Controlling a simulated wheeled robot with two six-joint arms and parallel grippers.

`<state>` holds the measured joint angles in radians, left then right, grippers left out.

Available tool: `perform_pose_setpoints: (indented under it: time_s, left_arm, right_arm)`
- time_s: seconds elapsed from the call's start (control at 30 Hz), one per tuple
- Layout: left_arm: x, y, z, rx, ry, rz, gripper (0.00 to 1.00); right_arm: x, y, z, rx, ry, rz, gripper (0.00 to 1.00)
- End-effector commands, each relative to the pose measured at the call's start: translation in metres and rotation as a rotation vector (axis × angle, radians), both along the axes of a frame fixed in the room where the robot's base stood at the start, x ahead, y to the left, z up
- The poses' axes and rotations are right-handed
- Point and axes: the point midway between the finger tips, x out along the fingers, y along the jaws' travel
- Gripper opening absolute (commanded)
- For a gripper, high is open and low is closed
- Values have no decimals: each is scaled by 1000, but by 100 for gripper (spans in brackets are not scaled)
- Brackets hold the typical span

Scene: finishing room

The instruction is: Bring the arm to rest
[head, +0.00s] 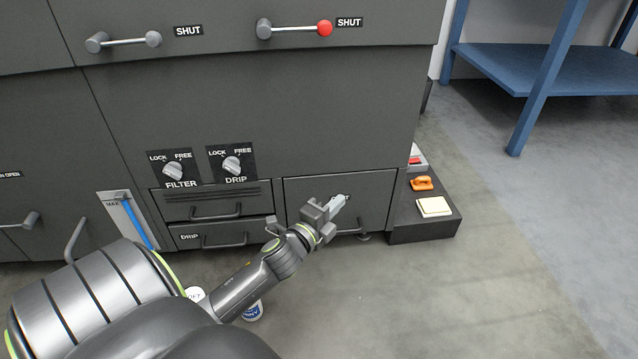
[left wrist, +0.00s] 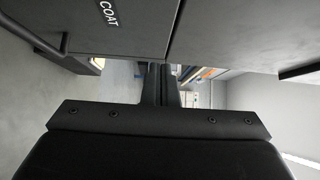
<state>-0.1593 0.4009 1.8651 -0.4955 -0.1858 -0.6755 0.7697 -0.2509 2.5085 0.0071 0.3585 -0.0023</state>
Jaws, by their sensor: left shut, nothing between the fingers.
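My left arm reaches in from the lower left of the head view. Its gripper (head: 338,203) is shut and empty, in front of the lower right door (head: 300,190) of the dark grey cabinet. I cannot tell whether it touches the door. In the left wrist view the gripper's fingers (left wrist: 160,84) are together at the middle, with nothing between them. A cabinet face marked COAT (left wrist: 100,28) fills the upper left there. My right gripper is in neither view.
FILTER (head: 174,171) and DRIP (head: 232,166) knobs sit above two drawers. A low dark step (head: 425,225) at the right holds an orange item (head: 422,183) and a pale pad (head: 433,207). A white-and-blue can (head: 253,311) is partly behind my arm. Floor to the right is clear.

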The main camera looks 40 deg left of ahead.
Motion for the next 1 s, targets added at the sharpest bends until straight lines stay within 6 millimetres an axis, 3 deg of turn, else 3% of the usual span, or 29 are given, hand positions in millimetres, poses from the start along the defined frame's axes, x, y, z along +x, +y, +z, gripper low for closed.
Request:
perform_pose_setpoints:
  time_s: [0.2,0.4,0.77,0.87,1.0]
  left_arm:
    - [-37,-3,-1,1,1,-1,0]
    - [-60,-5,-1,1,0,-1,0]
    - [-66,-5,1,-1,-1,-2,0]
    - [-66,-11,10,-24,-16,-18,0]
    - [-69,-38,52,-143,-94,-105,0]
  right_arm:
    - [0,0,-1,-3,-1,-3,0]
    - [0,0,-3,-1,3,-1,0]
    - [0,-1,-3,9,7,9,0]
    - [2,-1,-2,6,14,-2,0]
    - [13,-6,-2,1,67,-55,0]
